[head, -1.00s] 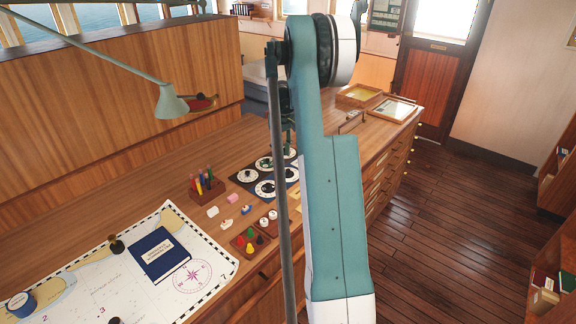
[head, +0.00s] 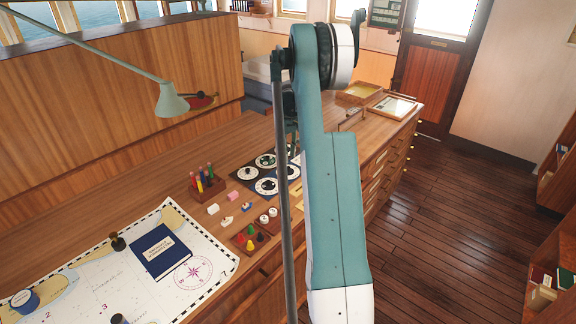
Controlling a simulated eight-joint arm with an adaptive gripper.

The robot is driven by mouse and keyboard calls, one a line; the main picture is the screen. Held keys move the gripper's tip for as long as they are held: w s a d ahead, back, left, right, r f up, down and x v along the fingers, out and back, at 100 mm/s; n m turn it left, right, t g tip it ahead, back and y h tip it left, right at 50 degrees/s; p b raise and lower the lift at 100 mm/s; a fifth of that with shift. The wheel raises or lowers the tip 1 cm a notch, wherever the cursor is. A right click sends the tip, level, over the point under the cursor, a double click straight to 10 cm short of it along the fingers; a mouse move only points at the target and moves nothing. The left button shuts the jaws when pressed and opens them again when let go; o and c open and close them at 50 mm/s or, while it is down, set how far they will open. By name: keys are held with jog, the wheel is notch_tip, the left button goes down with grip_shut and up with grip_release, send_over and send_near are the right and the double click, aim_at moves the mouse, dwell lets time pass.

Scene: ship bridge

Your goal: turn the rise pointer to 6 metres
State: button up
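A dark panel (head: 240,180) with several round white-and-black dials lies on the wooden chart table. One dial (head: 247,174) is at the panel's left, one (head: 265,161) at the back and one (head: 266,186) at the front. The right part of the panel is hidden behind my arm. The dial markings are too small to read, so I cannot tell which one carries the rise pointer or where it points. My gripper (head: 293,146) hangs down at the panel's back right, mostly hidden by my arm. Its fingers and any contact with a dial cannot be made out.
A chart (head: 110,290) with a blue book (head: 160,252) lies further left. A lamp (head: 171,101) overhangs the table. Wooden trays (head: 358,93) lie behind.

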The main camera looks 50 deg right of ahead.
aim_at(288, 167)
jog(key=shift+f, duration=3.15)
jog(key=c, duration=0.9)
